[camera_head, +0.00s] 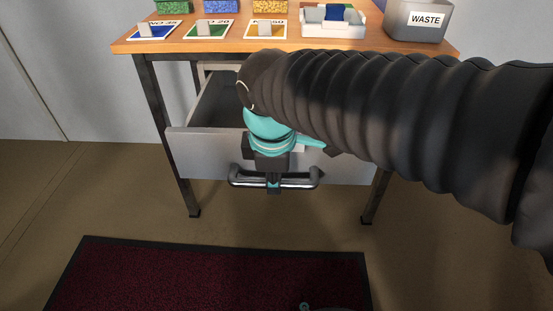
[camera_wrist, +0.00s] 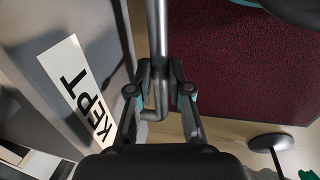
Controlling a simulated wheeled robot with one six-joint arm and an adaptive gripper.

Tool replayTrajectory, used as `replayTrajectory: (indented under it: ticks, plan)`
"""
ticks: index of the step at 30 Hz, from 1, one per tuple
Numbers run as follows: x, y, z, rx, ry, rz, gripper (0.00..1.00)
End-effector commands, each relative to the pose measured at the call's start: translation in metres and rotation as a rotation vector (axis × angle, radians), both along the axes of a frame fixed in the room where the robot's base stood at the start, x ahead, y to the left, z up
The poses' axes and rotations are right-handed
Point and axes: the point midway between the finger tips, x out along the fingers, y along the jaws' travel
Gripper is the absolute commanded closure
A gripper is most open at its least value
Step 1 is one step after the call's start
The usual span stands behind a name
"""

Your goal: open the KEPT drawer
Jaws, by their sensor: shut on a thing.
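The KEPT drawer (camera_head: 195,150) hangs under the wooden table and is pulled out, with its dark inside showing behind the front panel. Its front also shows in the wrist view (camera_wrist: 110,20), with a white KEPT label (camera_wrist: 78,90). A metal bar handle (camera_head: 298,184) runs along the drawer front. My gripper (camera_head: 273,185) is shut on this handle near its middle in the head view. In the wrist view the handle (camera_wrist: 157,30) passes between the fingers of my gripper (camera_wrist: 160,92). My arm hides the drawer's right part in the head view.
The table top (camera_head: 130,46) holds several coloured cards and blocks, a white tray (camera_head: 333,28) and a grey WASTE bin (camera_head: 416,24). Table legs (camera_head: 165,125) stand beside the drawer.

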Motion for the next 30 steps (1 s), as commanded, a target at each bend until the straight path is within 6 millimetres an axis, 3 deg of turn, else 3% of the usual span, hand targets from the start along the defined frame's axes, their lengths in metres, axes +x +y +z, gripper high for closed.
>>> replayTrajectory:
  ticks: [9, 10, 13, 23, 30]
  plan:
    - [-0.001, 0.001, 0.000, 0.004, 0.000, 0.001, 1.00]
    - [-0.001, 0.001, 0.000, 0.004, 0.000, 0.001, 0.79]
    - [-0.001, 0.001, 0.000, 0.003, -0.001, 0.001, 0.57]
    - [-0.001, 0.001, 0.002, 0.002, -0.001, -0.001, 0.57]
    - [-0.006, 0.001, 0.031, 0.004, -0.003, 0.001, 0.57]
